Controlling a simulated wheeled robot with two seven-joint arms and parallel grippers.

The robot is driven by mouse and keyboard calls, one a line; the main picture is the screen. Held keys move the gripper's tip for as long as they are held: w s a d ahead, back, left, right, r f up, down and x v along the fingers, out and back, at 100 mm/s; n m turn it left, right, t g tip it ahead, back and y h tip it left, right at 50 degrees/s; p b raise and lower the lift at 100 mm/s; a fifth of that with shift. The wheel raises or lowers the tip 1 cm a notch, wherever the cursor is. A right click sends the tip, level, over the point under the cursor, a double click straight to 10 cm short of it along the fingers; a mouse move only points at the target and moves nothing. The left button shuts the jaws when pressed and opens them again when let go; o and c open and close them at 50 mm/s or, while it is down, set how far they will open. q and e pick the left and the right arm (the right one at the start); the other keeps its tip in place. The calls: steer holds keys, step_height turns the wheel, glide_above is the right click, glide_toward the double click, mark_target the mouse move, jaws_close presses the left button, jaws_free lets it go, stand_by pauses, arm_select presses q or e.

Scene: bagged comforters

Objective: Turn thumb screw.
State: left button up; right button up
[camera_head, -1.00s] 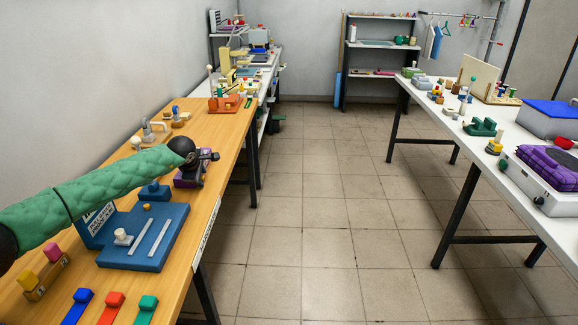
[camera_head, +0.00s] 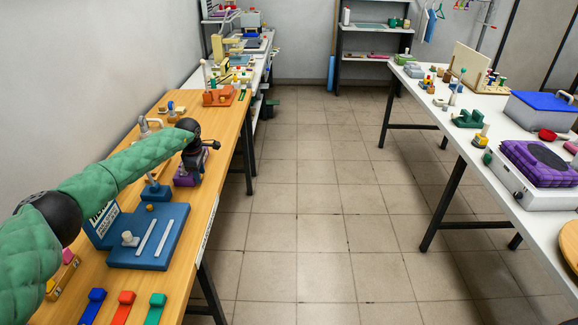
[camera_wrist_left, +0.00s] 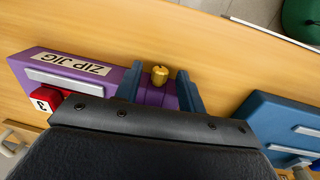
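A purple jig labelled "ZIP JIG" (camera_wrist_left: 85,74) lies on the wooden table, with a brass knob (camera_wrist_left: 160,76) at one end that looks like the thumb screw. In the head view the purple jig (camera_head: 187,176) is partly hidden under my left wrist. My left gripper (camera_wrist_left: 159,88) is open, with its two blue fingers on either side of the knob. I see gaps between fingers and knob, but cannot tell their height over it. My left gripper also shows in the head view (camera_head: 212,145). My right gripper is not in view.
A blue jig (camera_head: 178,235) with two pale rails stands close to the purple one. A red block marked 3 (camera_wrist_left: 52,98) sits at the purple jig's side. Blue, red and green pieces (camera_head: 123,307) lie at the near edge. A white table (camera_head: 470,140) stands across the aisle.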

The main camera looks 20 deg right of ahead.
arm_select(q)
steer(key=shift+g+p, duration=0.3)
steer(key=shift+g, duration=0.2)
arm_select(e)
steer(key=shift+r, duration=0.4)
